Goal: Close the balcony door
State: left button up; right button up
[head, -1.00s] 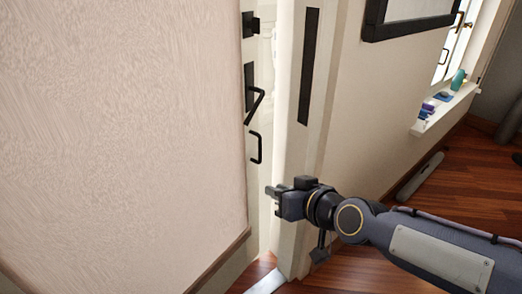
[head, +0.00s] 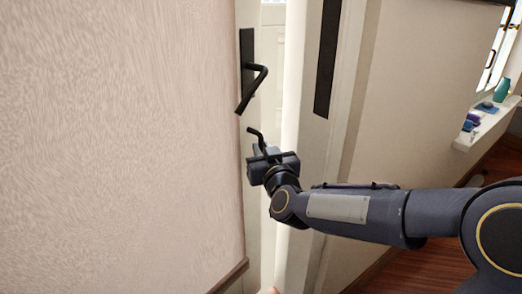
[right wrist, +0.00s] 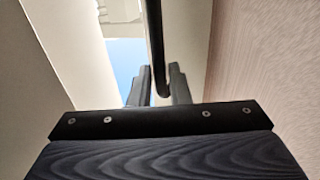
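The balcony door (head: 254,215) stands ajar at the left of its frame (head: 307,160), with a bright gap between them. It shows edge-on, partly behind a wall. A narrow gap shows on one side; contact is unclear. My left gripper is not in view.
A textured pinkish wall (head: 120,140) fills the left side close by. A black strip (head: 328,60) runs down the door frame. At the far right, a window sill (head: 485,125) holds small coloured items above the wood floor (head: 430,265).

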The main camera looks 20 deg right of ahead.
jog(key=shift+w, duration=1.1)
jog(key=shift+c, duration=0.4)
grip_shut()
